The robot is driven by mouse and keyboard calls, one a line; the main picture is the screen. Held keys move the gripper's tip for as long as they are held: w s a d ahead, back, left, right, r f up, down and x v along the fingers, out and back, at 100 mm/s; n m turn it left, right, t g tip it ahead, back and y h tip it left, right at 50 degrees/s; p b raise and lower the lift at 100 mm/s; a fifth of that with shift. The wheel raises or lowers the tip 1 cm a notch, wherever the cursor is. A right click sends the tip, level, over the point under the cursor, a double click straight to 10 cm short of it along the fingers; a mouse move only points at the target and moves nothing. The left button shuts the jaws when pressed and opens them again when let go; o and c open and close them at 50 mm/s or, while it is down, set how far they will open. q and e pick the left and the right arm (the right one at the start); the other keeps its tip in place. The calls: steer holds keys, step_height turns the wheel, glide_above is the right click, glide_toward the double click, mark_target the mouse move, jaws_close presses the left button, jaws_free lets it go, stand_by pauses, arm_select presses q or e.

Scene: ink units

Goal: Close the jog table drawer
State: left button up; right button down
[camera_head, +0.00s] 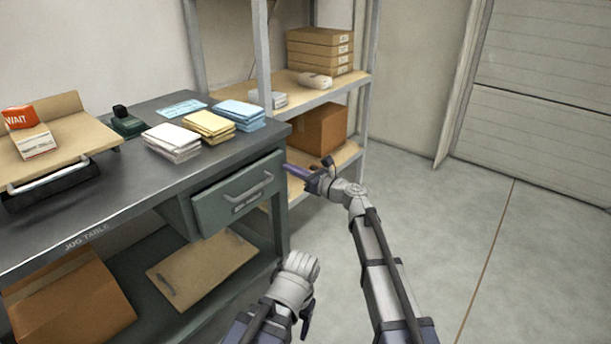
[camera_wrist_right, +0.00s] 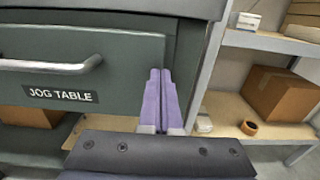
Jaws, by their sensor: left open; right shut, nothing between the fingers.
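The grey-green jog table drawer (camera_head: 236,196) sits under the right end of the jog table (camera_head: 105,212). Its front has a pale bar handle (camera_head: 250,190) and a "JOG TABLE" label, both also visible in the right wrist view. The front is close under the tabletop edge; I cannot tell whether a small gap remains. My right gripper (camera_head: 290,170) is shut and empty, its purple fingers (camera_wrist_right: 160,100) at the right end of the drawer front; contact is unclear. My left gripper (camera_head: 301,268) is low in front of the table, apart from the drawer, its fingers mostly hidden.
Paper stacks (camera_head: 172,142), a dark green stamp-like item (camera_head: 127,122) and a tilted board (camera_head: 60,135) are on the tabletop. A carton (camera_head: 65,300) lies on the lower shelf. A metal rack with boxes (camera_head: 320,128) stands behind. The floor at right is clear.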

steer(key=shift+x, duration=1)
steer(key=shift+w+r, duration=0.1)
steer(key=shift+w, duration=0.05)
